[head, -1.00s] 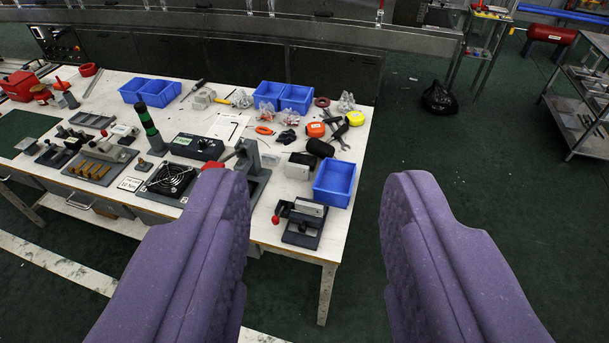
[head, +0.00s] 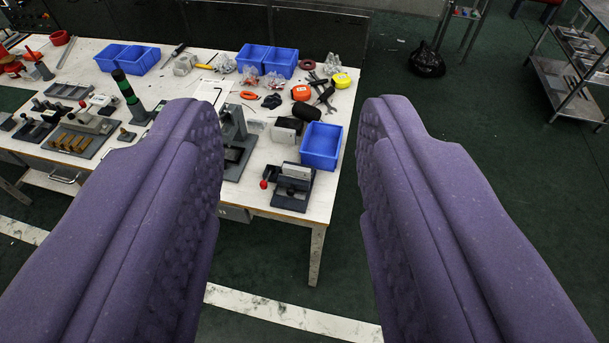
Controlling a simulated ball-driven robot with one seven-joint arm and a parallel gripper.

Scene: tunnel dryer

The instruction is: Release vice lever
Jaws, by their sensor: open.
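A small grey vice (head: 291,186) stands at the front right corner of the white table. It holds a light metal block (head: 296,171) between its jaws. A lever with a red ball knob (head: 264,184) sticks out at its left side. My gripper (head: 290,110) has two purple padded fingers, spread wide and empty. The vice shows in the gap between them, nearer the left finger and beyond the fingers. The left finger hides part of the table.
A blue bin (head: 321,147) stands just behind the vice. A grey upright press-like device (head: 235,140) stands to its left, partly behind my left finger. Tools, tape measures and more blue bins (head: 268,58) lie further back.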

